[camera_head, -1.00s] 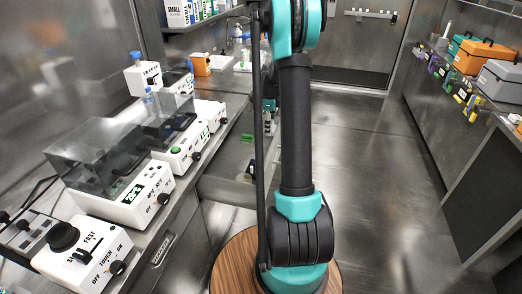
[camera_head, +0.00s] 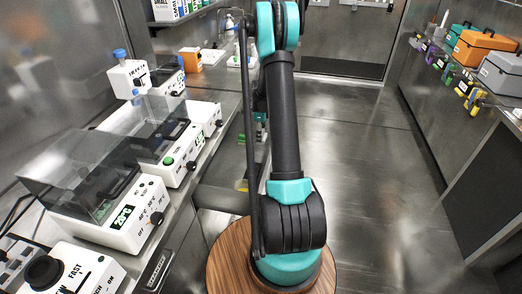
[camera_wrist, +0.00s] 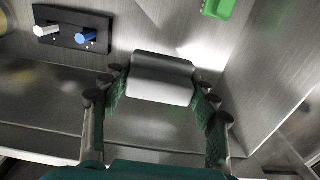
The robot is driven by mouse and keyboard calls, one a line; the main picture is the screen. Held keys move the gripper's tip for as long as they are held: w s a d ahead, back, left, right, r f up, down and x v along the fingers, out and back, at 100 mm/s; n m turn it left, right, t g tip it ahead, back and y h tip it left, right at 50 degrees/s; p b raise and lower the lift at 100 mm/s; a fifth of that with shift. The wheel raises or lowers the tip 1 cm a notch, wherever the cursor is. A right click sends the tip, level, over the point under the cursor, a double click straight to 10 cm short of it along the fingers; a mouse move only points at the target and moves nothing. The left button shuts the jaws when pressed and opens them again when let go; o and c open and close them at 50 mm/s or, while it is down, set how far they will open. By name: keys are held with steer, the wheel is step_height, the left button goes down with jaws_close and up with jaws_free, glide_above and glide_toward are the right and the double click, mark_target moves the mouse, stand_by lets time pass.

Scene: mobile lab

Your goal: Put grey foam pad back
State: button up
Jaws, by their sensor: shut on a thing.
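The grey foam pad (camera_wrist: 160,78) shows in the wrist view as a pale grey block with rounded edges. My gripper (camera_wrist: 160,92) is shut on it, with the dark green fingers at its left and right sides. The pad is in front of a brushed metal surface; I cannot tell whether it touches that surface. In the head view my arm stands in the middle, and the gripper and pad are hidden.
In the wrist view, a black holder (camera_wrist: 95,43) with a white and a blue cylinder is upper left, and a green tray (camera_wrist: 218,8) is at the top right. In the head view, lab devices (camera_head: 110,218) line the left bench, toolboxes (camera_head: 484,47) the right; the floor is clear.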

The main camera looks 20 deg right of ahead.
mark_target(261, 154)
step_height(261, 154, down, 9)
steer(key=shift+f, duration=0.1)
stand_by(0.4)
steer(key=shift+f, duration=0.15)
steer(key=o, duration=1.2)
